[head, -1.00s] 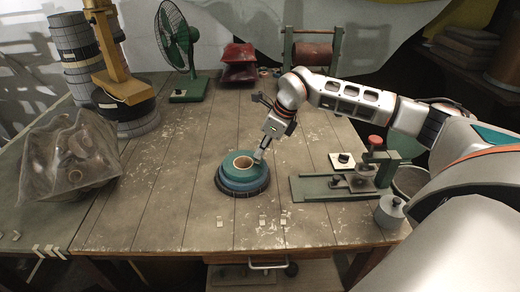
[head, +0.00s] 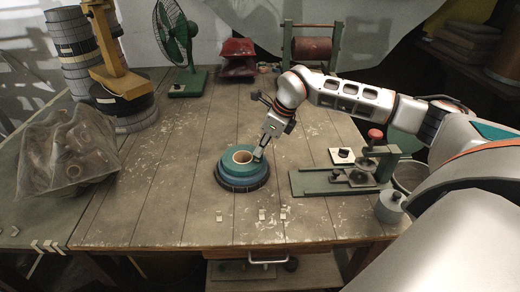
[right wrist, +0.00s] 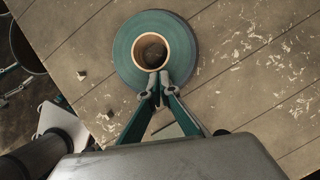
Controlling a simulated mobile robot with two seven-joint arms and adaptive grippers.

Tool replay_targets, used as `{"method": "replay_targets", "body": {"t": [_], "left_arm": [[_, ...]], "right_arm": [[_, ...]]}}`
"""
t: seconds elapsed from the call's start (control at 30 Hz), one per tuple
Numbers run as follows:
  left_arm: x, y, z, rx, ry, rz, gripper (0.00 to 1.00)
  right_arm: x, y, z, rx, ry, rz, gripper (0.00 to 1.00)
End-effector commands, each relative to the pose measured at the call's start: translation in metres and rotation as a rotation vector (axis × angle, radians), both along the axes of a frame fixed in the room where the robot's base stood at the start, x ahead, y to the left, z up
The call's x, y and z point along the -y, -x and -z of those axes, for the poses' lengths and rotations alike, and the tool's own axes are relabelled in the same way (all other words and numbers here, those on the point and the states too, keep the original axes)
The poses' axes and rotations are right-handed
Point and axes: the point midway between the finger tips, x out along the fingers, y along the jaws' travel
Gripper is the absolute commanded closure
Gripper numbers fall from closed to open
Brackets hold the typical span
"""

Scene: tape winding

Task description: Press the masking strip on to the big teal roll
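The big teal roll (head: 229,163) lies flat on top of a blue and a dark roll on the table, with a tan core. My right gripper (head: 258,156) points down at the right side of its top. In the right wrist view the fingertips (right wrist: 159,80) are close together over the teal roll (right wrist: 128,62), beside the tan core's rim. Contact cannot be told. No masking strip shows clearly between the tips. Small pale pieces, perhaps masking strips, lie near the table's front edge (head: 262,215). My left gripper is out of view.
A green press-like fixture (head: 335,183) stands right of the roll. A clear plastic bag (head: 68,158) lies at the left. A green fan (head: 177,45), red trays (head: 237,58) and a reel stand (head: 311,47) are at the back. The table left of the roll is clear.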

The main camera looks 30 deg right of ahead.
Motion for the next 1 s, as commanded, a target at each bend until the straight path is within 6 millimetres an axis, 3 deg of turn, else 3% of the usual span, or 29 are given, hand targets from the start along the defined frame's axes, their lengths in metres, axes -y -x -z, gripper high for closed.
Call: {"method": "replay_targets", "body": {"t": [1.0], "left_arm": [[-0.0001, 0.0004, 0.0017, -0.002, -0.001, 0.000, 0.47]], "right_arm": [[-0.0001, 0.0002, 0.0061, -0.001, 0.000, 0.000, 1.00]]}}
